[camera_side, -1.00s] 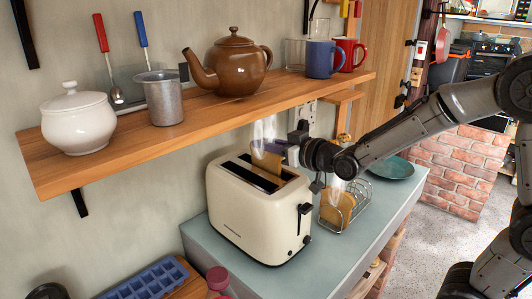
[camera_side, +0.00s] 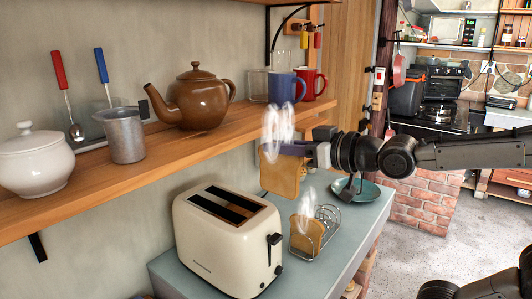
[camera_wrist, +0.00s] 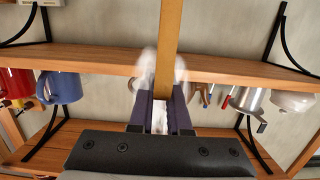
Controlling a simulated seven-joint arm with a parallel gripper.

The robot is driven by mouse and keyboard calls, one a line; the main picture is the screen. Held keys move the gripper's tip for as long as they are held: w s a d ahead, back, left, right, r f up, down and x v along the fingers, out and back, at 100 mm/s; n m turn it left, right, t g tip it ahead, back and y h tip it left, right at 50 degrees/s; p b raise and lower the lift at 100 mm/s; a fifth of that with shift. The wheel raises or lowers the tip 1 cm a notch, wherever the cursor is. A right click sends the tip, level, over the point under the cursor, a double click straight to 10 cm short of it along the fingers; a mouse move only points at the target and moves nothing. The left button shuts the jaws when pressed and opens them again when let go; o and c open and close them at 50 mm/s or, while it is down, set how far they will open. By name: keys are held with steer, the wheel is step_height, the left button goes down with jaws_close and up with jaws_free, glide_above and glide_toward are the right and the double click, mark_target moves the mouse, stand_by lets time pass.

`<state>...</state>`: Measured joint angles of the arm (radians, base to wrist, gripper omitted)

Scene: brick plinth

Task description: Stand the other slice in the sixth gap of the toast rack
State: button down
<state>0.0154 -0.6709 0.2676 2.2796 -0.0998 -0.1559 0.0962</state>
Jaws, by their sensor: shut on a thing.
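My gripper (camera_side: 292,149) is shut on a browned slice of toast (camera_side: 280,174), holding it upright in the air above and right of the toaster (camera_side: 228,243). The slice shows edge-on between the fingers in the wrist view (camera_wrist: 169,40), and steam rises from it. The wire toast rack (camera_side: 330,226) stands on the counter right of the toaster, lower than the held slice. Another slice (camera_side: 306,236) stands in the rack towards its near left end, also steaming; I cannot tell which gap it is in. The toaster's slots look empty.
The wooden shelf (camera_side: 165,150) runs close behind the gripper, bearing a brown teapot (camera_side: 195,100), a blue mug (camera_side: 287,87), a red mug (camera_side: 313,82), a metal jug and a white pot. A teal plate (camera_side: 356,191) lies on the counter behind the rack.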

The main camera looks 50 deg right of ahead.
steer(key=shift+s+r, duration=0.15)
steer(key=shift+s, duration=0.15)
steer(key=w+d+f+m+g+h, duration=0.1)
steer(key=w+d+f+m+h, duration=0.2)
steer(key=d, duration=0.5)
steer(key=w+d+f+m+h, duration=0.1)
steer(key=d+f+h, duration=0.25)
steer(key=d, duration=0.35)
steer(key=s+d+f+m+g+h, duration=0.1)
steer(key=s+d+f+m+h, duration=0.15)
steer(key=d, duration=0.35)
steer(key=s+d+f+m+g+h, duration=0.1)
steer(key=s+d+f+m+g, duration=0.1)
steer(key=d+f, duration=0.35)
steer(key=shift+s+a+r+n+t+y, duration=1.05)
steer(key=shift+s+r+n+t+y, duration=0.45)
steer(key=shift+n+y, duration=0.55)
steer(key=w+d+f, duration=0.9)
steer(key=w+f, duration=0.1)
steer(key=f, duration=0.3)
